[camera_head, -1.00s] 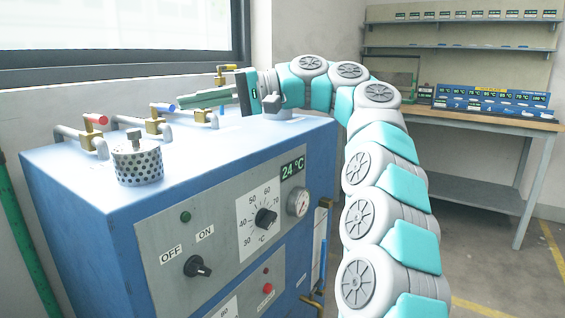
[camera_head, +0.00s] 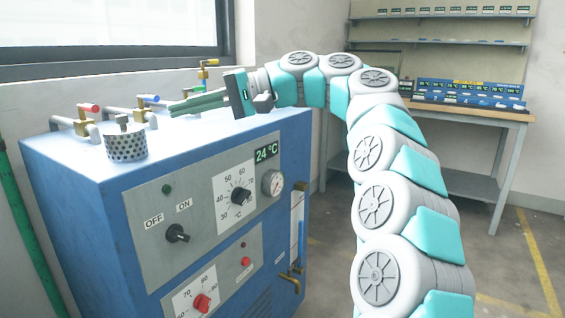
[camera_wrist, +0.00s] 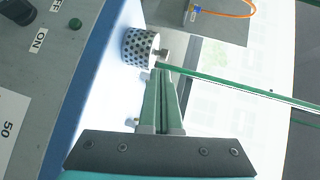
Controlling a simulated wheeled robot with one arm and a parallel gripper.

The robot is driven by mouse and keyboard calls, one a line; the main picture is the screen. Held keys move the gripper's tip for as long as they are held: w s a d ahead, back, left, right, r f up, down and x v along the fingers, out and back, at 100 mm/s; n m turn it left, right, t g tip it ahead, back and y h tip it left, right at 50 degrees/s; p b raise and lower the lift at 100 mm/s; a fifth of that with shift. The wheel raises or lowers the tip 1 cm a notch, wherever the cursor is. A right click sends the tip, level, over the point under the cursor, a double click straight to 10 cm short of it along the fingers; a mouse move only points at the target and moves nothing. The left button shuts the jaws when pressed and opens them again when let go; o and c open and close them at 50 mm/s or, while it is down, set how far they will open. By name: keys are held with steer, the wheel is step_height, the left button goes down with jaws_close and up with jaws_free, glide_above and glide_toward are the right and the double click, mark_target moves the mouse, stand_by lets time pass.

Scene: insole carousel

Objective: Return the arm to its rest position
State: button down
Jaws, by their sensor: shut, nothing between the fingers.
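My gripper (camera_head: 199,103) is at the end of my grey and teal arm, above the top of the blue machine (camera_head: 80,200) in the head view. Its long green fingers point left and lie together, with nothing between them. In the wrist view my gripper (camera_wrist: 163,75) reaches up the picture, its fingertips close to a perforated metal cylinder (camera_wrist: 140,47). The same cylinder (camera_head: 126,144) stands on the machine top in the head view, to the left of and below the fingertips. The arm rises from the lower right and bends over to the left.
Pipes with a red-handled valve (camera_head: 88,108), a blue-handled valve (camera_head: 148,98) and a yellow-handled valve (camera_head: 208,63) stand along the machine's back edge. A workbench (camera_head: 470,109) with a blue rack (camera_head: 468,93) is at the back right. Floor right of the arm is clear.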

steer(key=s+d+f+m+t+h, duration=0.1)
steer(key=s+d+f+h, duration=0.35)
steer(key=s+f, duration=0.5)
steer(key=s+d+f+m+t+h, duration=0.1)
steer(key=s+d+f+h, duration=0.4)
steer(key=f, duration=0.8)
steer(key=s+d+f+h, duration=0.3)
steer(key=s+d+f, duration=0.6)
steer(key=d, duration=0.2)
steer(key=s+d+f+m+g+h, duration=0.1)
steer(key=s+d+f+h, duration=0.2)
steer(key=s+d+f, duration=0.7)
steer(key=shift+s+d, duration=0.15)
steer(key=shift+d, duration=0.85)
steer(key=c, duration=1.5)
jaws_free()
